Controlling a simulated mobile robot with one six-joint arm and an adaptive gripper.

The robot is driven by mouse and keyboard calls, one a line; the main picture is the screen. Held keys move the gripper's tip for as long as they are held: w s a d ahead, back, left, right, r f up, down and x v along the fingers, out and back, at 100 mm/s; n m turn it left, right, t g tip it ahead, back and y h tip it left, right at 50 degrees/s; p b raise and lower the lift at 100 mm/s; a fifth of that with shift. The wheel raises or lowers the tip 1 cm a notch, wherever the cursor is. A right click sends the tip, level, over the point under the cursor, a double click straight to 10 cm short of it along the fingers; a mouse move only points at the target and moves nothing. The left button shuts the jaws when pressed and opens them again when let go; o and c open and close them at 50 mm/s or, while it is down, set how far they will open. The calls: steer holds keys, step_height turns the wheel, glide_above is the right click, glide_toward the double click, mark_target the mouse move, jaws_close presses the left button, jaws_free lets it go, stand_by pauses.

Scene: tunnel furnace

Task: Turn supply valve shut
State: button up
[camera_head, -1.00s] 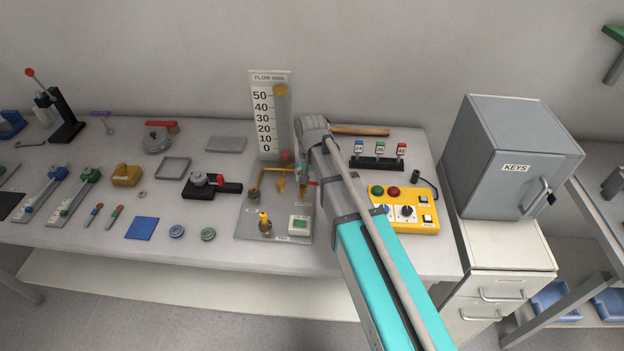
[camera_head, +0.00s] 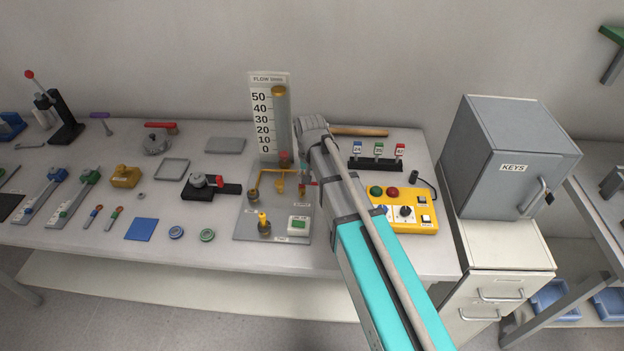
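The flow panel is a grey plate (camera_head: 245,230) on the bench with yellow pipes (camera_head: 278,182) and brass valves. A tall flow gauge (camera_head: 265,115) stands at its back, marked 0 to 50, with a float (camera_head: 279,91) near the top. A valve with a yellow handle (camera_head: 263,219) stands at the plate's front, and another brass fitting (camera_head: 253,194) is at its left. A small red part shows beside my arm at the plate's right. My gripper is mostly hidden behind my arm, over the right side of the plate. I cannot see whether it touches a valve. The labels are too small to read.
A green-and-white box (camera_head: 299,225) sits at the plate's front right. A yellow control box (camera_head: 412,218) is close right of my arm. A tag rack (camera_head: 376,164) and a wooden handle (camera_head: 360,131) lie behind.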

steer(key=shift+s+a+f, duration=0.1)
steer(key=shift+s, duration=0.05)
steer(key=o, duration=0.8)
steer(key=shift+c, duration=0.2)
steer(key=o, duration=0.4)
steer(key=shift+a+f, duration=0.1)
steer(key=shift+w+r, duration=0.2)
steer(key=shift+r, duration=0.05)
